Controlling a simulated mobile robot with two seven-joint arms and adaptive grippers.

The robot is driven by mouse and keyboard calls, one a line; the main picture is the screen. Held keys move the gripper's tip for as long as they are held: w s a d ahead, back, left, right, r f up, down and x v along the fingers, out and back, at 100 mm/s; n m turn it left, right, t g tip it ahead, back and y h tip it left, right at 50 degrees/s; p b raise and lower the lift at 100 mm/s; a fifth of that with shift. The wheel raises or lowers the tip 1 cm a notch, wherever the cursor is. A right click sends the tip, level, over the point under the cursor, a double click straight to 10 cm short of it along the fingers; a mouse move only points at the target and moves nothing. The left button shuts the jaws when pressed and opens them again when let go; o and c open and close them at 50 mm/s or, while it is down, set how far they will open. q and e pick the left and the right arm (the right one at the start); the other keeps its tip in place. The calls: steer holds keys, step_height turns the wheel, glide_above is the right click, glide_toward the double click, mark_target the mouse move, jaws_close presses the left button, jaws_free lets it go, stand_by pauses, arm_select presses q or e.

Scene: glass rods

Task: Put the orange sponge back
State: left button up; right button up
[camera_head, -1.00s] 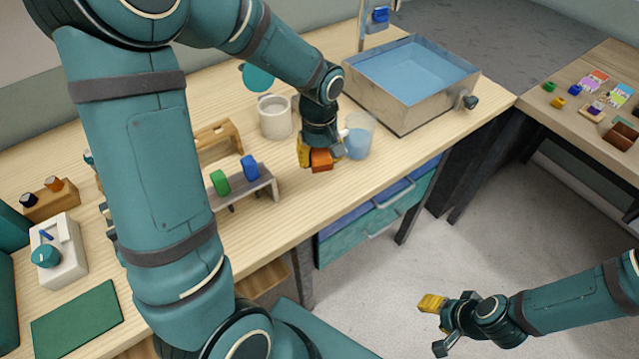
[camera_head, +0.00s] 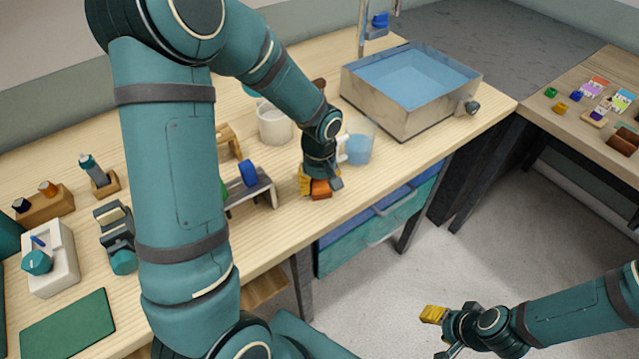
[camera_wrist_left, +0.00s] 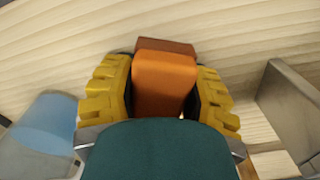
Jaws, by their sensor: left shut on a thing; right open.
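The orange sponge (camera_head: 320,188) is a small block with a darker brown-orange layer. It shows between the yellow finger pads in the left wrist view (camera_wrist_left: 165,84). My left gripper (camera_head: 318,183) is shut on it, over the front part of the wooden bench, right of the small grey rack. Whether the sponge touches the bench top is unclear. My right gripper (camera_head: 438,334) is open and empty, low over the floor at the lower right.
The grey rack (camera_head: 262,190) holds a blue piece (camera_head: 248,172) and stands close left of my left gripper. A water-filled basin (camera_head: 410,125) is at the back right.

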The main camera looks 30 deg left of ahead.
arm_select(q)
steer(key=o, duration=1)
steer(key=shift+f, duration=0.1)
steer(key=shift+r+p, duration=0.35)
steer(key=shift+r, duration=0.2)
step_height(320, 180, up, 11)
steer(key=p, duration=0.2)
steer(key=shift+r+p, duration=0.15)
steer(key=shift+p, duration=0.2)
steer(key=shift+s, duration=0.1)
